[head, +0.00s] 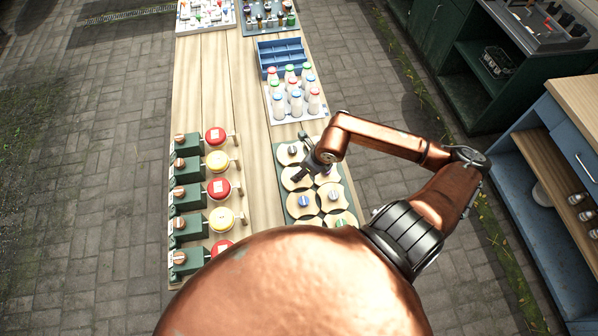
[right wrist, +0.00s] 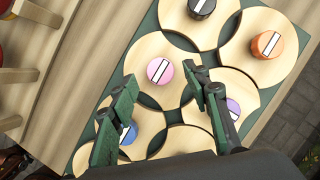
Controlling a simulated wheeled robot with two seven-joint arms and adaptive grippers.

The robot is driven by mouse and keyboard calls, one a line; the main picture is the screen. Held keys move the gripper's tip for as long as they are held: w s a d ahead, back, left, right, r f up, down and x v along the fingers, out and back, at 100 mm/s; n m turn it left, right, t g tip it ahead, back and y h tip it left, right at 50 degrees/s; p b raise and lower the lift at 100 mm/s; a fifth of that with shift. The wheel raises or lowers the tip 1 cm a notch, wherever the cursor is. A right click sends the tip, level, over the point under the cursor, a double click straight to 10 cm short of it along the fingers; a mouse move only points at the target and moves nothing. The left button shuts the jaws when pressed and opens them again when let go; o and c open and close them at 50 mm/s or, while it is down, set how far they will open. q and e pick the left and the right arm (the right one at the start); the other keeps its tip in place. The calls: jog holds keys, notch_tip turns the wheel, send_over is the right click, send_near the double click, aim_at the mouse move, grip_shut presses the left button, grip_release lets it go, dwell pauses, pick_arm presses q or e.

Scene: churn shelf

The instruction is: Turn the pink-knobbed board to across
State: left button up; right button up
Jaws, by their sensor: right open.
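The pink-knobbed board is a pale wooden piece (right wrist: 148,48) in the middle of the right wrist view. Its pink knob (right wrist: 160,70) carries a white bar that slants from lower left to upper right in that view. My right gripper (right wrist: 161,78) is open, with its two dark green fingers apart and the pink knob showing between their tips. I cannot tell its height above the knob. In the head view my right gripper (head: 305,170) is over the left side of the boards and hides the pink knob. My left gripper is not in view.
Neighbouring boards carry a black knob (right wrist: 201,8), an orange knob (right wrist: 267,44), a purple knob (right wrist: 232,108) and a blue knob (right wrist: 128,133), packed closely on a green base (right wrist: 172,14). Bottles (head: 296,100) stand beyond. Green stands with red and yellow discs (head: 218,162) line the left.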

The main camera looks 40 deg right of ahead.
jog(key=shift+x, duration=1.05)
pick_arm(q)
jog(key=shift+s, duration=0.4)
pick_arm(e)
jog(key=shift+w+f, duration=0.1)
jog(key=shift+f, duration=0.25)
jog(key=shift+c, duration=0.4)
jog(key=c, duration=1.1)
